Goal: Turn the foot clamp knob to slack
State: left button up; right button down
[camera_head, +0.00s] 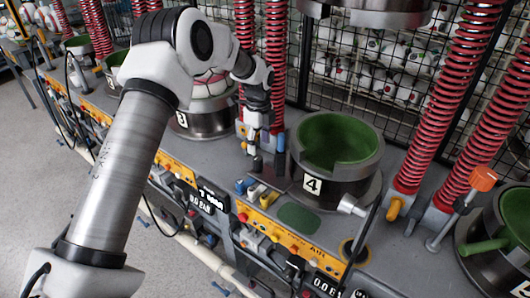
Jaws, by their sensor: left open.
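My left gripper (258,152) is open and points down over the grey bench, just left of the press pot marked 4 (312,187). Its fingers are small and partly overlap each other. Yellow, blue and grey knobs or levers (257,191) stand on the bench just below and in front of the fingertips; contact cannot be judged. A yellow knob-like part (394,208) sits at the foot of a red spring column at right. I cannot tell for certain which part is the foot clamp knob. My right gripper is out of view.
A green-lined pot (339,140) stands right of the gripper and pot 3 (200,118) stands left. Red spring columns (275,55) rise close behind. An orange-topped lever (483,179) stands at far right. An orange control strip (270,228) runs along the bench front.

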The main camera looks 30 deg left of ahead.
aim_at(257, 158)
pick_arm(q)
jog(key=shift+s+f+p, duration=0.3)
jog(key=shift+s+f, duration=0.1)
jog(key=shift+f, duration=0.2)
jog(key=shift+s+f+p, duration=0.3)
jog(key=shift+s+f, duration=0.05)
jog(key=shift+f, duration=0.2)
jog(key=f, duration=0.2)
jog(key=f+p, duration=0.1)
jog(key=f, duration=0.1)
jog(key=shift+w, duration=0.4)
jog(key=shift+w+f, duration=0.15)
jog(key=shift+f, duration=0.05)
jog(key=shift+s+r, duration=0.15)
jog(key=shift+s, duration=0.1)
jog(key=shift+c, duration=0.8)
jog(key=shift+s+r, duration=0.1)
jog(key=c, duration=0.6)
grip_shut()
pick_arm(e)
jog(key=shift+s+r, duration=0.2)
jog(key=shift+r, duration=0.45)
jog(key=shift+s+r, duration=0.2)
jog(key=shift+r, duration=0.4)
